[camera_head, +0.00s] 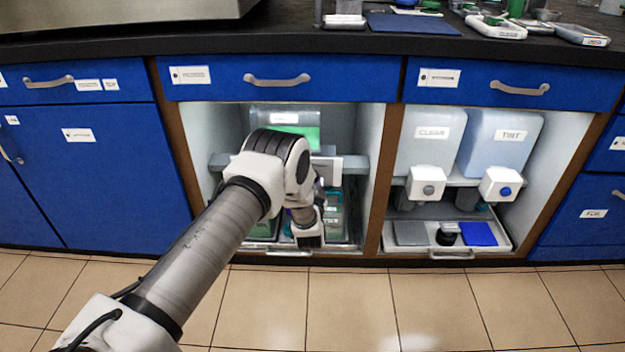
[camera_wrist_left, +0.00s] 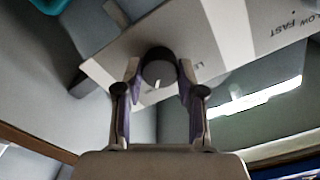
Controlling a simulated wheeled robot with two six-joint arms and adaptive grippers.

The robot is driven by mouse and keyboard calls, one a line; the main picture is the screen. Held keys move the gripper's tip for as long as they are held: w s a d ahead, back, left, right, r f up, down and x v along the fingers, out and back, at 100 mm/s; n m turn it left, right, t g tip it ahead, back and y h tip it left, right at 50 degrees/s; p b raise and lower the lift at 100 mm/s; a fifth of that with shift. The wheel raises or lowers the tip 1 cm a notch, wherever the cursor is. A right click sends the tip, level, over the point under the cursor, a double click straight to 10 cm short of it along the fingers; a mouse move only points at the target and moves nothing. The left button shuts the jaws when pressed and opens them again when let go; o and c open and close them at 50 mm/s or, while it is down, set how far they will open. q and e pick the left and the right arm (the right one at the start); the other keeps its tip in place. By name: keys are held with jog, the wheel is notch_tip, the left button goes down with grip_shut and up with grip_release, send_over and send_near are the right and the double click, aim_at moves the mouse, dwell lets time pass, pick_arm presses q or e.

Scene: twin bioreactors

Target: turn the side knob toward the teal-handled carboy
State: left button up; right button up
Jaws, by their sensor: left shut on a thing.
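The side knob (camera_wrist_left: 158,72) is a dark, round knob with a pale mark on its face, set on a white and grey panel (camera_wrist_left: 235,35) with lettering that reads in part "LOW FAST". My left gripper (camera_wrist_left: 157,80) is shut on the knob, one finger on each side of it. In the head view my left wrist reaches into the open middle cabinet bay and hides the knob and fingertips. A teal piece (camera_wrist_left: 50,4) shows at the top left of the wrist view, perhaps the teal handle; its carboy cannot be made out clearly. My right gripper is not in view.
A container with green contents (camera_head: 300,132) stands behind my arm in the bay. The right bay holds two pale carboys, one labelled CLEAR (camera_head: 425,150), above a tray (camera_head: 505,243). Blue drawers and a black counter (camera_head: 250,38) lie above; the tiled floor is clear.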

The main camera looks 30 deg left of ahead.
pick_arm(q)
jog(key=o, duration=1.1)
jog(key=shift+o, duration=0.2)
jog(key=v, duration=1.2)
